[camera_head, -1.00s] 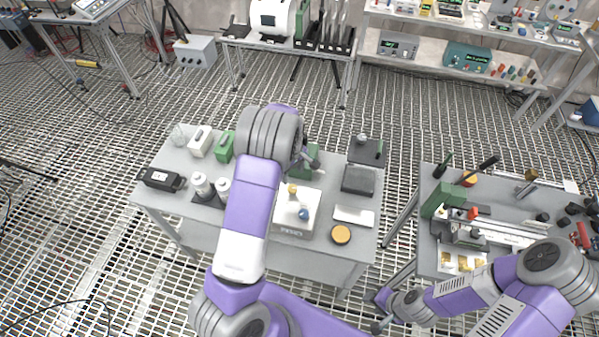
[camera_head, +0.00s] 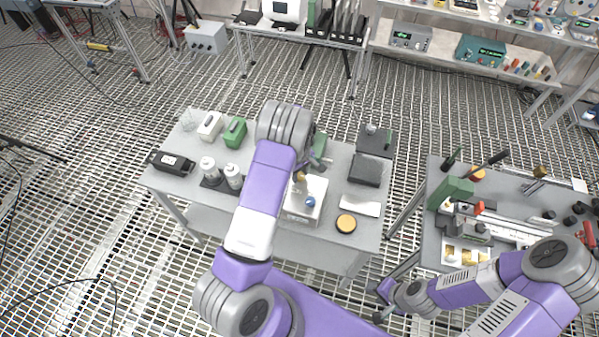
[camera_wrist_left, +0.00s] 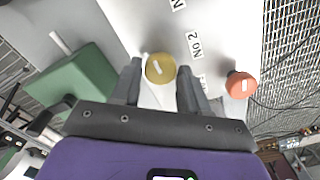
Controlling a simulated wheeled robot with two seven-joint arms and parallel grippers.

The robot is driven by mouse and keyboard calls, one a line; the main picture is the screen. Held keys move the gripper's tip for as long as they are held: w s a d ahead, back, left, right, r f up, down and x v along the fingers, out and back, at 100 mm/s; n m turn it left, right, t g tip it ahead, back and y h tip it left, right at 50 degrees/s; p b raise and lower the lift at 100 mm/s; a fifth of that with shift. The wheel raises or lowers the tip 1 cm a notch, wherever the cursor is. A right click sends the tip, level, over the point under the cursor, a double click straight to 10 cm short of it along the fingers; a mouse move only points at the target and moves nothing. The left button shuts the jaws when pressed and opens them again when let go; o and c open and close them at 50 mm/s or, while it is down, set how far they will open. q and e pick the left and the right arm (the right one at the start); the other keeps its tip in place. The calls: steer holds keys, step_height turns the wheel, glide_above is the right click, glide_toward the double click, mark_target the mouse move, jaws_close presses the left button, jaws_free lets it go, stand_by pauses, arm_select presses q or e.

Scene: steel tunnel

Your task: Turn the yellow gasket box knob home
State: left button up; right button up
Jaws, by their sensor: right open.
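The white gasket box (camera_head: 297,216) stands on the grey table in the head view, with a yellow knob (camera_head: 300,177) and a blue knob (camera_head: 310,201) on top. In the left wrist view, the yellow knob (camera_wrist_left: 160,68) with a pale pointer mark sits between the fingertips of my left gripper (camera_wrist_left: 159,72). The fingers are apart, one on each side, with a small gap visible. An orange-red knob (camera_wrist_left: 241,85) is to the right, near a "No 2" label. My left wrist hides part of the box's far side. My right gripper (camera_head: 383,304) is open and empty, low beside the table.
A green block (camera_wrist_left: 72,84) lies left of the box in the left wrist view. White bottles (camera_head: 233,176), a yellow-orange disc (camera_head: 346,223), a white tray (camera_head: 360,205) and dark boxes (camera_head: 365,169) share the table. A second workbench (camera_head: 433,222) stands at right.

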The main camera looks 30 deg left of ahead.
arm_select(q)
steer(key=c, duration=0.6)
